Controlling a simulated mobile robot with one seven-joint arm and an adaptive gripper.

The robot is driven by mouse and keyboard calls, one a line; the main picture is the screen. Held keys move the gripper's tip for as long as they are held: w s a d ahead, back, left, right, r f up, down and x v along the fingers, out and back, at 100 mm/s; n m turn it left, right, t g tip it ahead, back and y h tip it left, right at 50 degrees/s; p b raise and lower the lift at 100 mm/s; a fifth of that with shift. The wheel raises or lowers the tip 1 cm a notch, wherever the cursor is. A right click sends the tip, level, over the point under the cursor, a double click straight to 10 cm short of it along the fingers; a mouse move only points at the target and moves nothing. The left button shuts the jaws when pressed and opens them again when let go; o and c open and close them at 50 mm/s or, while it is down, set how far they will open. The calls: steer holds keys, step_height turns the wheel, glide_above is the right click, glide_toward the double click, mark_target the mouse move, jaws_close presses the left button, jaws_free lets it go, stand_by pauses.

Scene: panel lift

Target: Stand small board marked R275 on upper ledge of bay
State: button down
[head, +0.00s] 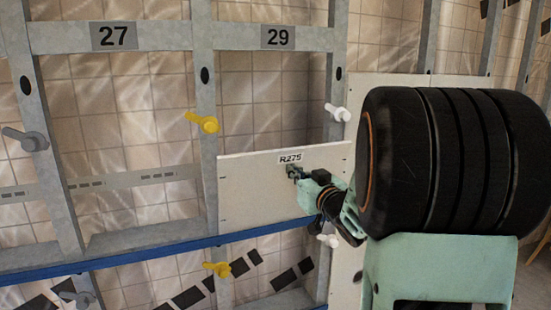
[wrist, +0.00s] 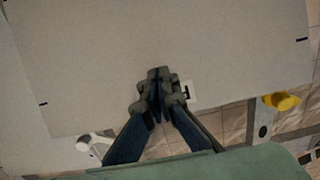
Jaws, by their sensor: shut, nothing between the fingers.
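The small pale board marked R275 (head: 255,195) stands nearly upright in front of the bay marked 29, its lower edge at the blue upper ledge (head: 150,254). I cannot tell whether its weight rests fully on the ledge. Its label is near the top edge. My gripper (head: 293,172) is at the board's upper part, just below the label, with its fingers shut and empty. In the wrist view the shut fingers (wrist: 160,78) lie over the board face (wrist: 150,45), partly covering the label; whether they touch the board is unclear.
Yellow turn-knobs (head: 203,123) are on the post left of the board, above and below it. White ones (head: 338,112) are on the right post. Bay 27 (head: 125,130) to the left is open. A larger pale panel (head: 400,82) stands behind my arm at right.

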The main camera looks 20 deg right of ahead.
steer(key=shift+w+a, duration=0.1)
steer(key=shift+w, duration=3.2)
steer(key=shift+w, duration=0.1)
steer(key=s+b, duration=0.1)
steer(key=s, duration=0.9)
stand_by(0.3)
stand_by(0.5)
